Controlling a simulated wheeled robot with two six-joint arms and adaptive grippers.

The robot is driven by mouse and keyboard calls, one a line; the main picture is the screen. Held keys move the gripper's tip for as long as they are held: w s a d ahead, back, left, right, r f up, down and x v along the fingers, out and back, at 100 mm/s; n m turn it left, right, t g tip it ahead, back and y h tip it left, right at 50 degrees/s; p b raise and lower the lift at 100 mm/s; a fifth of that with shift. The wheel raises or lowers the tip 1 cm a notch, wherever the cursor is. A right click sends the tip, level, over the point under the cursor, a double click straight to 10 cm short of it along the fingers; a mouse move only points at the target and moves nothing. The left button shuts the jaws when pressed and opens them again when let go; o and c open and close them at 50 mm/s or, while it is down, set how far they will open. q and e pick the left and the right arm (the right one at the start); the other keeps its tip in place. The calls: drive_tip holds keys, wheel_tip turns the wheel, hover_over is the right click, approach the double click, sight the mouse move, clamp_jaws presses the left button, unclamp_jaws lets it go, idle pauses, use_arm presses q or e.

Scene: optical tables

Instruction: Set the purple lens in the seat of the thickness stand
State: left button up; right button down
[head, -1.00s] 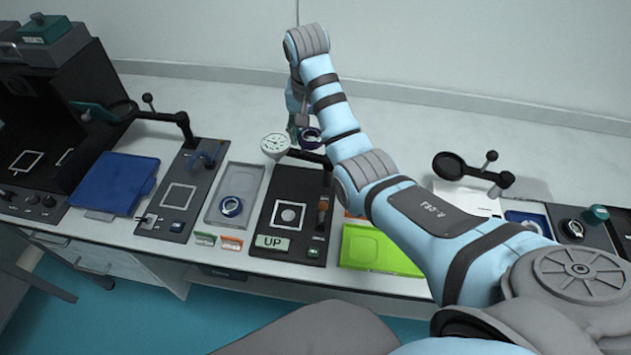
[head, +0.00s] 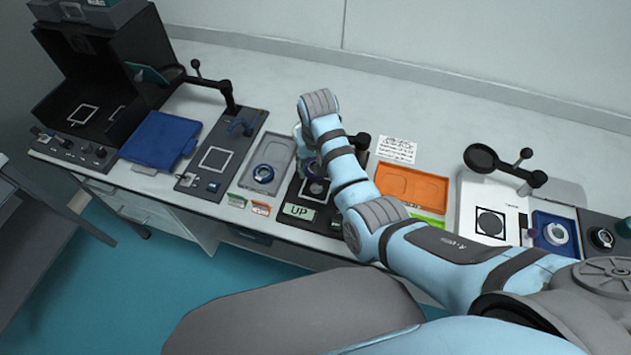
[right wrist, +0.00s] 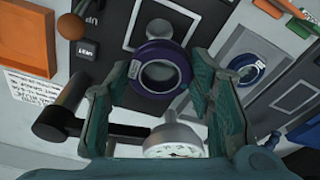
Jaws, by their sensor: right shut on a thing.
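The purple lens (right wrist: 160,54) is a ring with a clear centre, held between the fingers of my right gripper (right wrist: 157,92) in the right wrist view. In the head view the lens (head: 312,167) is a small dark patch under the wrist, partly hidden. My right gripper (head: 308,152) is over the black thickness stand (head: 298,193), which carries an "UP" sign. The stand's round seat (right wrist: 159,28) shows just past the lens in the right wrist view, partly covered by it. I cannot tell whether the lens touches the stand. My left gripper is out of view.
The stand's dial gauge (right wrist: 172,138) and dark arm (right wrist: 62,122) are close to my right fingers. A grey tray (head: 279,150) holding a blue ring stands left of the stand. An orange tray (head: 411,181) stands to the right. A magnifier (head: 481,157) stands further right.

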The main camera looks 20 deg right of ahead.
sight(316, 187)
drive_tip(key=f, duration=0.2)
drive_tip(key=s+f+b, duration=0.1)
drive_tip(key=f, duration=0.2)
drive_tip(key=shift+s+f, duration=0.2)
drive_tip(key=shift+f, duration=0.15)
drive_tip(key=shift+w+f+b, duration=0.15)
drive_tip(key=shift+f+b, duration=0.15)
drive_tip(key=shift+w+f, duration=0.1)
drive_tip(key=shift+w, duration=0.05)
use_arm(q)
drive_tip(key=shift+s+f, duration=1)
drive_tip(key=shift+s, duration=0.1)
use_arm(e)
drive_tip(key=c, duration=0.7)
unclamp_jaws()
drive_tip(key=shift+c, duration=0.2)
use_arm(q)
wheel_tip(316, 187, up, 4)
drive_tip(key=p, duration=0.3)
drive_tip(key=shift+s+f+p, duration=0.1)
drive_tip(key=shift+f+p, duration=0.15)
drive_tip(key=shift+p, duration=0.05)
use_arm(e)
wheel_tip(316, 187, up, 12)
drive_tip(key=s, duration=0.1)
drive_tip(key=shift+s+a, duration=0.2)
drive_tip(key=shift+s, duration=0.2)
drive_tip(key=shift+a, duration=0.1)
